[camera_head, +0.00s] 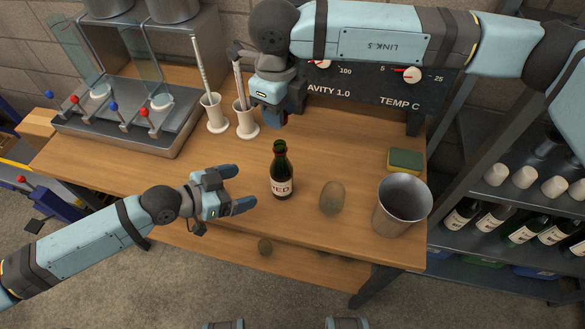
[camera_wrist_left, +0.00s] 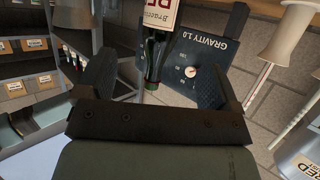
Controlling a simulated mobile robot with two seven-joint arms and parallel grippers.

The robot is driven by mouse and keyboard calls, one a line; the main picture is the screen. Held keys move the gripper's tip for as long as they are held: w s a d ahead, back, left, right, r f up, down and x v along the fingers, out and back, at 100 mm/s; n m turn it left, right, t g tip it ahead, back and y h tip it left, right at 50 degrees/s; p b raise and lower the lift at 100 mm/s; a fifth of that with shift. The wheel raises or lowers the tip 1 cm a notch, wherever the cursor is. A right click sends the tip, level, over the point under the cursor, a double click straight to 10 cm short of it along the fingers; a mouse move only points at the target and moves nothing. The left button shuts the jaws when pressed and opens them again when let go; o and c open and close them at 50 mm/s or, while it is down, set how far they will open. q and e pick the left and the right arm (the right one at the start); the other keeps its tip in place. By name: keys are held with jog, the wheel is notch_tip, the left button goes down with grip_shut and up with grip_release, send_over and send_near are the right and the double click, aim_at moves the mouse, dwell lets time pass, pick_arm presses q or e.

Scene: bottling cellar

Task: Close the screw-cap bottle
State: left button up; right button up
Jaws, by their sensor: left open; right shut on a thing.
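The dark green bottle (camera_head: 282,172) with a white label stands upright on the wooden bench in the head view. Its neck top shows no cap and has a reddish ring. My left gripper (camera_head: 239,189) is open just left of the bottle, fingers pointing at it and apart from it. In the left wrist view the bottle (camera_wrist_left: 153,55) appears upside down between the open fingers (camera_wrist_left: 165,70). My right gripper (camera_head: 276,118) points down above and behind the bottle neck. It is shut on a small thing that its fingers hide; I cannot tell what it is.
A metal bucket (camera_head: 389,218), a rounded greenish-brown object (camera_head: 332,197) and a sponge (camera_head: 405,160) stand right of the bottle. Two white holders (camera_head: 214,118) with rods stand behind left. A gauge panel (camera_head: 352,82) stands at the back. The bench front left of the bottle is clear.

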aim_at(281, 175)
jog(key=shift+s+a+r+m, duration=0.1)
jog(key=shift+m, duration=0.3)
pick_arm(q)
jog(key=shift+w+a, duration=0.1)
jog(key=shift+w, duration=0.1)
jog(key=shift+r, duration=0.1)
jog(key=x, duration=1.2)
jog(key=c, duration=1.4)
jog(key=shift+o, duration=0.2)
pick_arm(e)
jog(key=shift+f, duration=2.5)
